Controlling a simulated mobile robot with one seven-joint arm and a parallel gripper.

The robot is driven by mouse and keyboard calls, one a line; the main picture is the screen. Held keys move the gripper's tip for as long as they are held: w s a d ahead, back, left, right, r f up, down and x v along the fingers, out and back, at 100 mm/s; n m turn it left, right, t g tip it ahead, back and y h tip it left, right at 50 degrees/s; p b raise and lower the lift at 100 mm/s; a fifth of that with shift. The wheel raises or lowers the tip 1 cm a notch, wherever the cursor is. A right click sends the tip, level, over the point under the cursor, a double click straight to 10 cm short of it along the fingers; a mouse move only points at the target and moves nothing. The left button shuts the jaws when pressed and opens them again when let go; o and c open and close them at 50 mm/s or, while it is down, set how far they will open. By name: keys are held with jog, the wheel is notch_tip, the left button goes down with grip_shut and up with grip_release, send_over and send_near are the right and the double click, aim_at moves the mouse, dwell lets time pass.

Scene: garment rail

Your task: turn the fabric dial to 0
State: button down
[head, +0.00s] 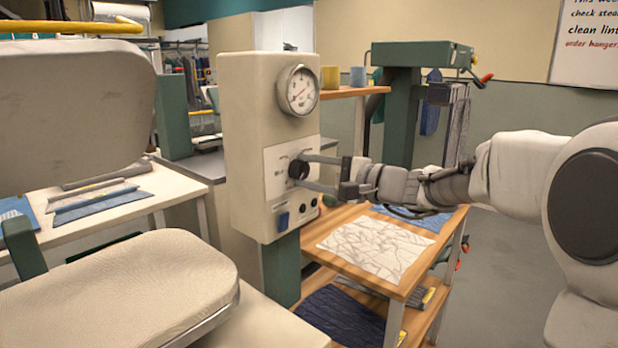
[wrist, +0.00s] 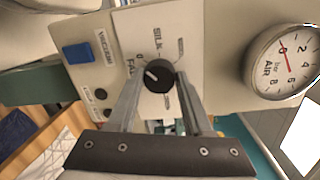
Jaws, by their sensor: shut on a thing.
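The fabric dial is a round black knob (head: 298,170) on the white panel of the cream control box (head: 248,120). In the wrist view the dial (wrist: 160,78) carries a white pointer mark. The mark lies on the dial's left side, pointing left and slightly up in that view, near the printed 0 at its upper left. "SILK" is printed above the dial. The lettering to the right is too small to read. My gripper (head: 300,169) is shut on the dial, with one finger on each side, as its fingers (wrist: 158,85) show in the wrist view.
A pressure gauge (head: 298,90) sits above the dial; a blue switch (wrist: 78,53) and dark buttons are on the box too. A wooden table (head: 310,243) with a patterned cloth (head: 375,248) stands below my arm. A padded press (head: 125,285) is at the left.

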jog(key=shift+c, duration=1.6)
grip_release()
jog(key=f+p+v, duration=0.1)
jog(key=v, duration=1.6)
jog(key=shift+d+r+p, duration=0.25)
jog(key=shift+r+p, duration=0.1)
jog(key=shift+r, duration=0.15)
jog(key=shift+s+a, duration=0.1)
